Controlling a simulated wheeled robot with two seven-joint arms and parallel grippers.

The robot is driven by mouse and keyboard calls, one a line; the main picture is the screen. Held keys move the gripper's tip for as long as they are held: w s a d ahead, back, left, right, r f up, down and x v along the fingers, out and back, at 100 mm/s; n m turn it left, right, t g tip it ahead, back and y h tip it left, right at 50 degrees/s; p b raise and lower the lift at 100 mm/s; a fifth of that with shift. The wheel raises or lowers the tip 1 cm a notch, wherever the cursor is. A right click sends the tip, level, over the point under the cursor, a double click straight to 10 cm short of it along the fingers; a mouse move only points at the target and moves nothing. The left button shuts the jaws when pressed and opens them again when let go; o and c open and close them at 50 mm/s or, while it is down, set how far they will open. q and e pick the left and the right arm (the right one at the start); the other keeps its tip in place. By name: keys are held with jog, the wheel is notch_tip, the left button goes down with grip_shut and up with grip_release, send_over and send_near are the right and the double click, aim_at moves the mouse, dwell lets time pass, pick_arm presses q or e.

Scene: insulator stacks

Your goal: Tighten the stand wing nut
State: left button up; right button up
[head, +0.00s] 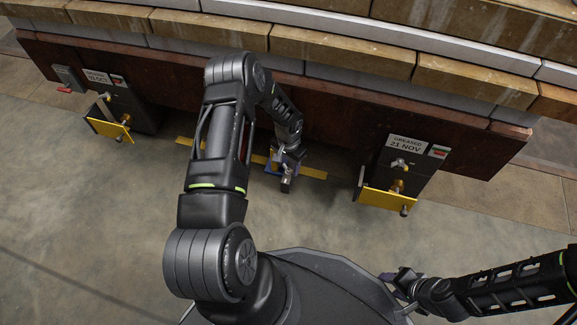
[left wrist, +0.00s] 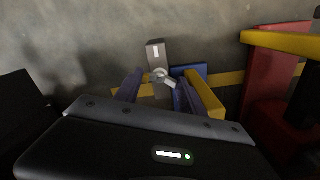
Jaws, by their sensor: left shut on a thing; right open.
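My left gripper (head: 287,154) reaches down to a small stand at the foot of the dark red panel. In the left wrist view its two purple-grey fingers (left wrist: 158,92) are closed around a silver wing nut (left wrist: 160,76). A grey metal block (left wrist: 155,52) sticks out just beyond the nut and also shows in the head view (head: 286,184). A blue part (left wrist: 192,72) of the stand is beside the right finger. In the head view my own gripper hides the nut. My right gripper (head: 398,283) is open and empty at the lower right.
A black box with a yellow plate (head: 385,199) and a "GREASED 21 NOV" label stands at right; a similar box (head: 128,110) is at left. A yellow strip (head: 312,173) lies on the floor. Stacked blocks (head: 340,54) rise behind. The concrete floor at left is clear.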

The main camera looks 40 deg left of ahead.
aim_at(289, 167)
pick_arm(q)
jog(key=m, duration=0.3)
jog(key=shift+m+b, duration=0.3)
jog(key=shift+b, duration=0.05)
jog(key=m, duration=0.3)
jog(key=shift+m, duration=0.3)
jog(key=m+b, duration=0.1)
jog(key=m, duration=0.5)
jog(key=shift+m, duration=0.3)
jog(key=o, duration=1.4)
jog(key=shift+c, duration=0.2)
notch_tip(289, 167, up, 8)
jog(key=p, duration=0.3)
jog(key=shift+p, duration=0.35)
jog(key=shift+f, duration=0.1)
